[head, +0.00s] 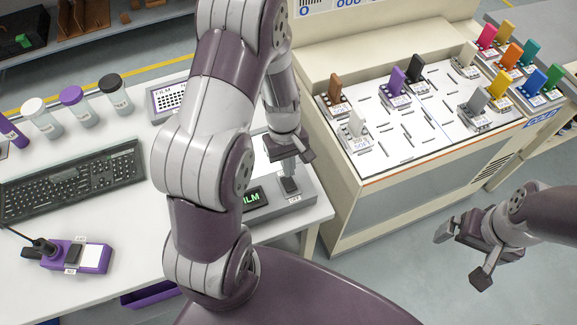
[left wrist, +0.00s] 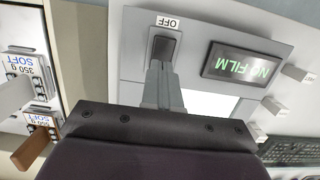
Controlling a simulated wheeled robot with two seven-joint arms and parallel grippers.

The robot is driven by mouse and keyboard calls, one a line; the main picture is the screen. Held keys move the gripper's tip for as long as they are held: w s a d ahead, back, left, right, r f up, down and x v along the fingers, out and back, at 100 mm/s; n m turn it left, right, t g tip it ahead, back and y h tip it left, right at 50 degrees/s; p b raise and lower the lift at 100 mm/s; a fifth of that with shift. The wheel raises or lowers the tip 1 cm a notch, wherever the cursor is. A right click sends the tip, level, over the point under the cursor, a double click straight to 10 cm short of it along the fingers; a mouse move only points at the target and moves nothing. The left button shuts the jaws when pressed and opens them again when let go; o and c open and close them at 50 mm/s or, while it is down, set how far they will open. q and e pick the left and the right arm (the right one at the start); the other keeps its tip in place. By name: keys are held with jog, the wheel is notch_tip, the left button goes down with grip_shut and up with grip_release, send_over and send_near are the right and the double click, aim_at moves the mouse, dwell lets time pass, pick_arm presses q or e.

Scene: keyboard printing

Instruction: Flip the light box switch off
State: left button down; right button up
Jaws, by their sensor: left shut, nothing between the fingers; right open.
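The light box (head: 312,197) is a grey case on the white table, partly hidden behind my left arm in the head view. Its dark rocker switch (head: 290,185) is near the right end, and it also shows in the left wrist view (left wrist: 165,47) beside an OFF label (left wrist: 167,22). A display (left wrist: 240,63) reads NO FILM in green. A pale bright panel (left wrist: 208,103) shows behind the fingers. My left gripper (head: 288,174) is shut and empty, its tips at the switch's edge; I cannot tell if they touch. My right gripper (head: 462,255) is open and empty, over the floor.
A keyboard (head: 75,180), capped bottles (head: 75,105) and a purple device (head: 82,257) are on the table at left. A cream bench (head: 345,185) with coloured tabbed blocks stands at right. Open floor lies between the bench and my right gripper.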

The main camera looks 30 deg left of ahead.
pick_arm(q)
notch_tip(320, 180, up, 11)
jog(key=w+a+b, duration=0.1)
jog(key=shift+a, duration=0.25)
pick_arm(e)
jog(key=shift+s+r, duration=0.1)
jog(key=shift+r, duration=0.25)
